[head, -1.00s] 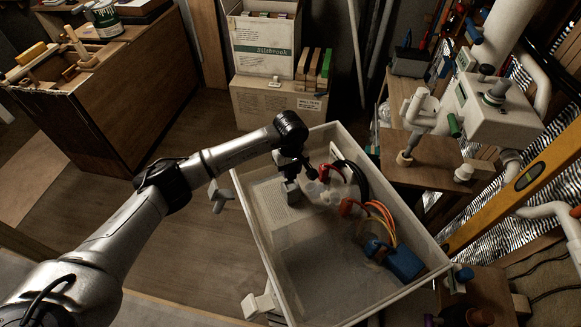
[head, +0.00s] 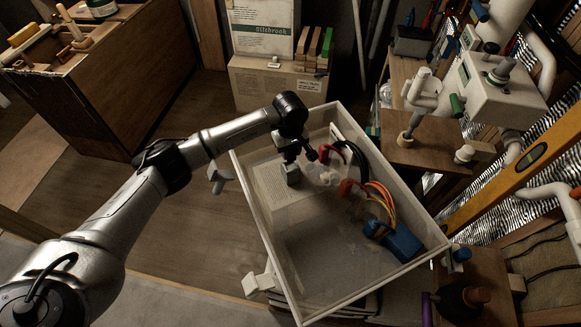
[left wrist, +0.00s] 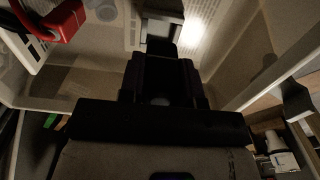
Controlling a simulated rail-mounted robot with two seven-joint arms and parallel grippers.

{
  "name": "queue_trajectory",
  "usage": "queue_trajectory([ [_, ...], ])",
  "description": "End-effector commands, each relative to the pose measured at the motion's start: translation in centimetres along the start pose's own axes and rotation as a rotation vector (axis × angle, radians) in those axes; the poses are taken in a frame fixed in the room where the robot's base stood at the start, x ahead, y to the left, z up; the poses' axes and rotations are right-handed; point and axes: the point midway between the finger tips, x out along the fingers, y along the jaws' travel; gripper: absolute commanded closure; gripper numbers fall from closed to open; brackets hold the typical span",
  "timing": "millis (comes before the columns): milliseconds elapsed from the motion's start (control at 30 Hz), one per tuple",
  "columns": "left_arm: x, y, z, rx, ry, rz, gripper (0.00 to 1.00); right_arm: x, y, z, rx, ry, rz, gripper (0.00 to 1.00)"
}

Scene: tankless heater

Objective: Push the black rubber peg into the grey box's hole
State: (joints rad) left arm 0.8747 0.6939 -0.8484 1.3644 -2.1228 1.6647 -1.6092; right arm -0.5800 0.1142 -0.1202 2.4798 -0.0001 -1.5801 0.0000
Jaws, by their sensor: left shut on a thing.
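My left gripper (head: 291,166) reaches down into the open white tray-like housing (head: 258,218), near its far left side. It is shut; the black peg between its fingers is mostly hidden and blends with the dark fingers. A small grey block, which I take for the grey box (head: 293,179), shows right at the fingertips. In the left wrist view the dark gripper (left wrist: 160,62) points at the grey box (left wrist: 161,28), apparently touching or nearly touching it. The hole is hidden, so I cannot tell whether the peg is in it. My right gripper is not in view.
Black, red and orange cables (head: 378,195) and a blue connector (head: 402,243) lie right of my gripper inside the housing. The housing's raised walls surround it. A white box with pipes (head: 502,98) and a yellow spirit level (head: 520,175) stand on the right.

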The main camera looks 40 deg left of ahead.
Motion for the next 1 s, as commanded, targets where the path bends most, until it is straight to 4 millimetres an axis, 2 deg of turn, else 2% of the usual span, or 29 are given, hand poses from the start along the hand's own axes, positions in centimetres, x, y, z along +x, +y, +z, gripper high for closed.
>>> queue_trajectory([
  [600,2.5,0.0,0.0,-0.001,0.001,0.000,1.00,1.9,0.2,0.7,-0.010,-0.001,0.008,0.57],
  [1000,2.7,0.0,0.0,0.000,0.001,0.000,1.00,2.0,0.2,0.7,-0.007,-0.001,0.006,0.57],
])
